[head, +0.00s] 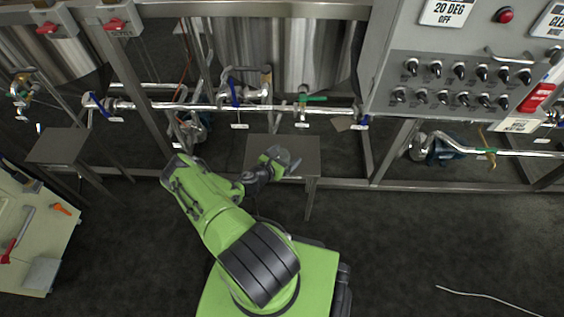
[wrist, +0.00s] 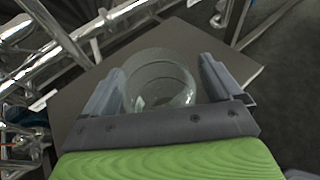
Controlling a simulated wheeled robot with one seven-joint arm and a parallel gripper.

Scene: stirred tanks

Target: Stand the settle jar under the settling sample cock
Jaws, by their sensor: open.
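The settle jar, a clear round glass vessel (wrist: 158,76), stands on a small grey table (head: 258,150) below the pipework. In the wrist view it sits between the two fingers of my gripper (wrist: 162,82), which are open around it; whether either touches the glass I cannot tell. In the head view my gripper (head: 282,160) is over the table, and the jar there is hard to tell from the fingers. A cock with a green handle (head: 312,98) is on the pipe behind the table. The tags are too small to read, so I cannot tell which is the settling sample cock.
Blue-handled valves (head: 234,92) sit on the same pipe. Another small grey table (head: 58,146) stands at left. A grey control cabinet (head: 385,60) hangs at the upper right. A cart with tools (head: 30,235) is at the lower left. The floor at right is mostly clear, with a pale hose.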

